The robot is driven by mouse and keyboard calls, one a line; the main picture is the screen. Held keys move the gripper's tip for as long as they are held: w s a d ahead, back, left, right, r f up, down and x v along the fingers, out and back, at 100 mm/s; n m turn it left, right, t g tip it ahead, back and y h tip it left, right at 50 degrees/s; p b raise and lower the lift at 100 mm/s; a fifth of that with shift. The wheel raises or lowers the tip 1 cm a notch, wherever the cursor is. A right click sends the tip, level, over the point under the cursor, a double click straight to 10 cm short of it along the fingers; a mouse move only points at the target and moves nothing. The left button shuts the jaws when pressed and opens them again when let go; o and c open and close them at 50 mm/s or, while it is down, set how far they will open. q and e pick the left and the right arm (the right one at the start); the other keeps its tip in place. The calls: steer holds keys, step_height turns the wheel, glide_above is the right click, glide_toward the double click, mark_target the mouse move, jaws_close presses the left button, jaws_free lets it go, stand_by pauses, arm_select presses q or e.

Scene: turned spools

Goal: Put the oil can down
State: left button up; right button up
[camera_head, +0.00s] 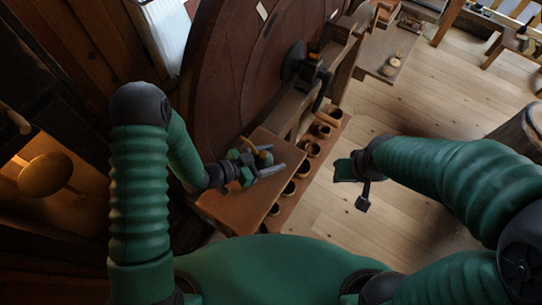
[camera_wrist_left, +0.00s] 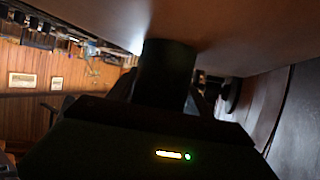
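The oil can (camera_head: 264,158) is small and dark green with a brass-yellow spout, and sits between the fingers of my left gripper (camera_head: 268,168). The left gripper looks shut on it, over the reddish-brown wooden bench top (camera_head: 225,207). In the left wrist view a dark cylinder (camera_wrist_left: 166,72), apparently the can's body, reaches toward a brown surface (camera_wrist_left: 240,30). Whether the can touches the bench is hidden. My right gripper (camera_head: 355,182) is off to the right over the floor, with nothing visible in it; its finger opening is unclear.
A large dark-red wheel (camera_head: 225,75) stands behind the bench. Several wooden cups (camera_head: 312,149) line a lower shelf on the bench's right side. A small table (camera_head: 385,65) with round pieces is farther back. The plank floor (camera_head: 420,100) at right is mostly free.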

arm_select(q)
steer(key=shift+o, duration=1.2)
steer(key=shift+a, duration=0.1)
steer(key=shift+o, duration=0.2)
steer(key=shift+s+r, duration=0.1)
steer(key=shift+s, duration=0.05)
steer(key=shift+r, duration=0.1)
steer(key=shift+s+a, duration=0.1)
steer(key=shift+a, duration=0.25)
steer(key=b+v, duration=0.2)
steer(key=v, duration=0.9)
steer(key=shift+s+a, duration=0.15)
steer(key=shift+s, duration=0.05)
steer(key=shift+w+d, duration=0.1)
steer(key=shift+d, duration=0.1)
